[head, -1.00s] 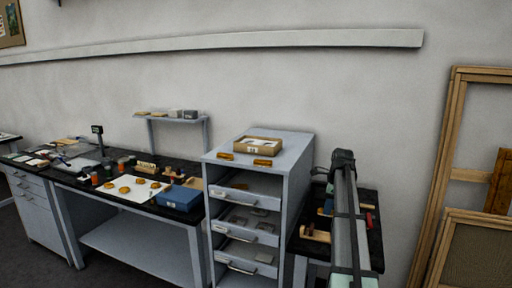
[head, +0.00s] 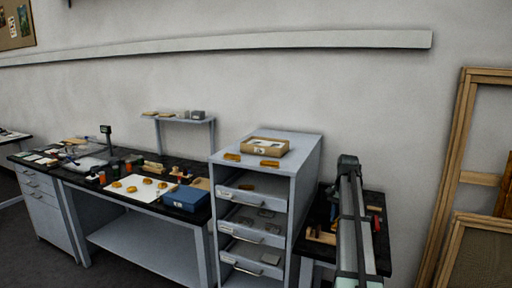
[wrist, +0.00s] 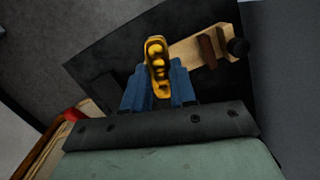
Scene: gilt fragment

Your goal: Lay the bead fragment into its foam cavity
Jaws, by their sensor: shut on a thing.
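My gripper (wrist: 157,84) shows in the wrist view, its two blue fingers shut on the bead fragment (wrist: 157,58), a narrow gilt piece with rounded beads. The fragment points away from the palm, above a dark surface. In the head view my arm stands at the right, and I cannot make out the gripper or the held fragment. An open tan box (head: 283,152) with a pale inside sits on top of the grey drawer cabinet (head: 309,157). I cannot tell a foam cavity in it at this size.
Two gilt pieces (head: 269,163) lie at the cabinet top's front edge. The cabinet's drawers (head: 250,235) hold grey items. A bench at left carries a white sheet (head: 132,195) with several gilt pieces and a blue box (head: 186,200). A wooden block (wrist: 190,48) lies beyond the held fragment.

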